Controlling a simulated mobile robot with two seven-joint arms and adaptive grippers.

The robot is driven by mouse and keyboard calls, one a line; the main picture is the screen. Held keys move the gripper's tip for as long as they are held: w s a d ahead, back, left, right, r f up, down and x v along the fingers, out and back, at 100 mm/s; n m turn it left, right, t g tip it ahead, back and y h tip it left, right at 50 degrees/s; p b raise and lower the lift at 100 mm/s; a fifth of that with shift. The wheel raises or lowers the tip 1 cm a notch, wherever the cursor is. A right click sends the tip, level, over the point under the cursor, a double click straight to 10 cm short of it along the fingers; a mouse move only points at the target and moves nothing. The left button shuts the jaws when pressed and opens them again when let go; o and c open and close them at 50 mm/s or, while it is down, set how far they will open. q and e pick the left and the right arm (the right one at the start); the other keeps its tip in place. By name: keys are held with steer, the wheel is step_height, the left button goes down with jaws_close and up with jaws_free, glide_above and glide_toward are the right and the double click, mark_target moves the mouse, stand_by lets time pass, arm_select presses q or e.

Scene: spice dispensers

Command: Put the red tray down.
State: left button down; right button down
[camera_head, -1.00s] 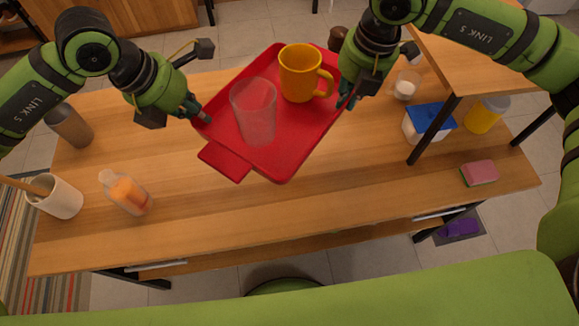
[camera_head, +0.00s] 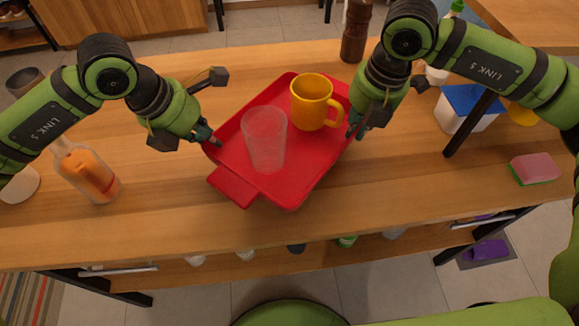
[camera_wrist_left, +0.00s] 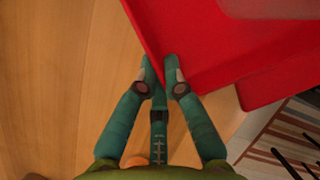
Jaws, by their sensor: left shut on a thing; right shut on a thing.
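The red tray (camera_head: 302,172) is in the middle of the head view, over the wooden counter. A yellow mug (camera_head: 311,103) and a clear cup (camera_head: 264,141) stand upright on it. My left gripper (camera_head: 212,140) is shut on the tray's left edge. The left wrist view shows its two fingertips (camera_wrist_left: 160,75) closed on the rim of the tray (camera_wrist_left: 205,50). My right gripper (camera_head: 352,130) is shut on the tray's right edge. I cannot tell whether the underside of the tray touches the counter.
On the counter (camera_head: 180,215), a bottle with orange contents (camera_head: 92,176) stands at the left. A pepper mill (camera_head: 355,32) stands at the back. A blue-lidded container (camera_head: 468,106) and a sponge (camera_head: 535,169) are at the right. The counter in front of the tray is clear.

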mark_target(347, 155)
arm_select(q)
steer(key=shift+f, duration=0.35)
arm_select(e)
steer(key=shift+f, duration=0.4)
